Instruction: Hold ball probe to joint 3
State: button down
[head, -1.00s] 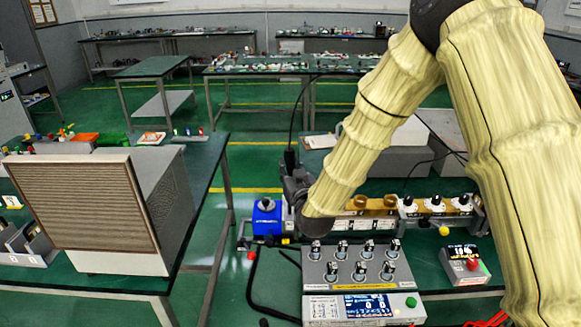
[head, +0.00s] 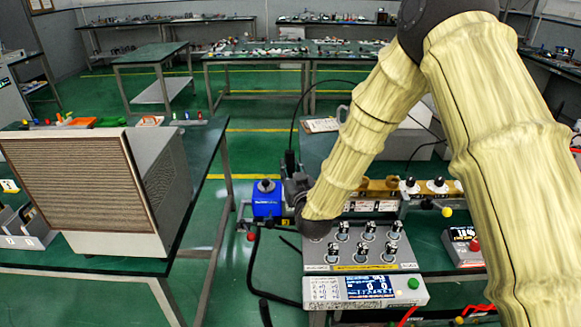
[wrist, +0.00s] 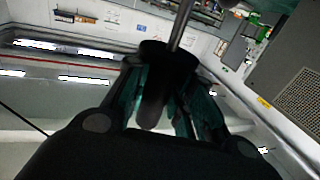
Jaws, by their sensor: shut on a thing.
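My gripper (wrist: 160,95) is shut on the black handle of the ball probe (wrist: 166,62) in the wrist view. A thin metal rod runs from the handle out of the top of that view, and the probe's ball is not clear. In the head view my gripper (head: 297,188) is a dark shape beside the blue box (head: 267,199), at the left end of the equipment line. The line's joints show as brown-gold flanges (head: 376,187) beyond my arm. A yellow tag (head: 285,222) by the gripper seems to read 3. My arm hides part of the line, and contact cannot be told.
A grey control box (head: 345,262) with several knobs and a display stands in front. A small box with a red button (head: 474,244) is at right. A large grilled cabinet (head: 85,190) stands on the left table. Green floor lies between the tables.

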aim_at(290, 152)
dwell(0.6)
jog(key=shift+r+p, duration=1.9)
jog(key=shift+r, duration=2.65)
jog(key=shift+f, duration=0.1)
